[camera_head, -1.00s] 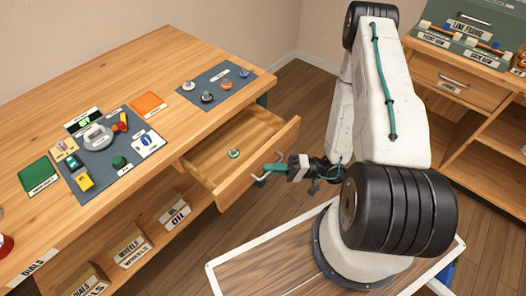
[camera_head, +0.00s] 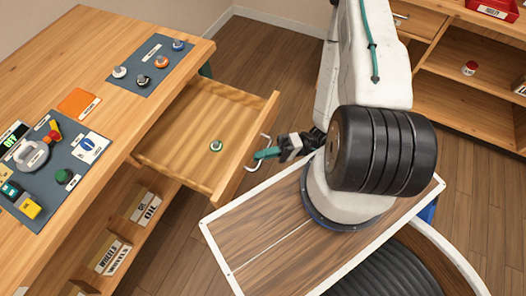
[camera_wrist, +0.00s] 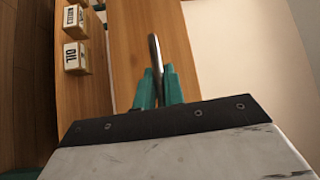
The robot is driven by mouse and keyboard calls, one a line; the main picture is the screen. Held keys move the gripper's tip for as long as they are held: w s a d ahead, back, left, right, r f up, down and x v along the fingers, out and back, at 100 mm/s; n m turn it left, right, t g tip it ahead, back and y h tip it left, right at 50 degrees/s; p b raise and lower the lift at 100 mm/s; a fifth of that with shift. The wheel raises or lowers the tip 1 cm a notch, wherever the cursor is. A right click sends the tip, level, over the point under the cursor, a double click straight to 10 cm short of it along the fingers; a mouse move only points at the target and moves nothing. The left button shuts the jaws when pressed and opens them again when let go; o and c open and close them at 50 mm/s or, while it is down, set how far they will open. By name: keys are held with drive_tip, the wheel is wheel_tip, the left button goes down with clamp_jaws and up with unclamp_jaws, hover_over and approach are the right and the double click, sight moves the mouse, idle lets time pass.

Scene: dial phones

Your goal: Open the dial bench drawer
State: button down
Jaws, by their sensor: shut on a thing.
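The dial bench drawer (camera_head: 190,187) stands well out from the wooden dial bench (camera_head: 150,20) in the head view. My gripper (camera_head: 266,154) is shut on the handle, in front of the drawer. In the wrist view the green fingers (camera_wrist: 157,88) close around the handle bar (camera_wrist: 155,52), with the wooden drawer front behind. The exact finger contact is small in the head view.
On the bench top are a dark mat with several dials (camera_head: 150,66), an orange pad (camera_head: 77,102) and a grey phone-like device (camera_head: 32,154). Labelled boxes (camera_head: 145,207) sit on the shelf below. Another wooden shelf unit (camera_head: 470,60) stands at the back right.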

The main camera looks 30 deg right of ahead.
drive_tip(key=c, duration=1.5)
unclamp_jaws()
drive_tip(key=shift+d, duration=0.1)
drive_tip(key=v, duration=0.7)
drive_tip(key=shift+d, duration=0.3)
drive_tip(key=shift+f, duration=0.1)
